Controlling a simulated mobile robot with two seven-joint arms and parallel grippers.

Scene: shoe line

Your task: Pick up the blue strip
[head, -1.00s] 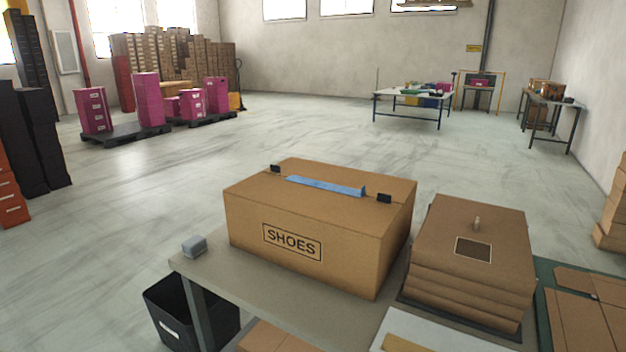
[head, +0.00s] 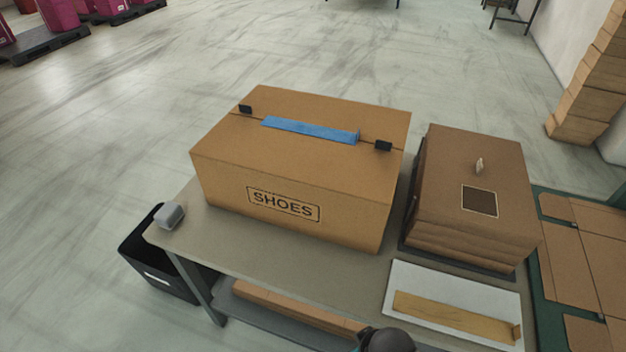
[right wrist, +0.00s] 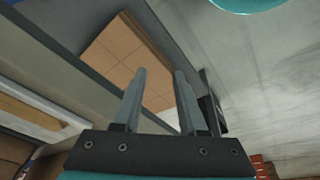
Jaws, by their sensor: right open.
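The blue strip (head: 310,130) lies along the top seam of a closed brown box marked SHOES (head: 300,170), between two small black clips. Its right end is bent up a little. The box stands on a grey table (head: 262,252). In the right wrist view my right gripper (right wrist: 162,78) is open, its two fingers apart with nothing between them. It is beside the table edge, away from the strip, which does not show in that view. A dark rounded part of my arm shows at the bottom of the head view. My left gripper is in neither view.
A stack of brown cardboard (head: 470,200) stands right of the box. In front of it a white tray (head: 400,275) holds a tan strip (head: 450,314). A small grey block (head: 170,215) is at the table's left corner, above a black bin (head: 150,268). Flat cardboard lies far right.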

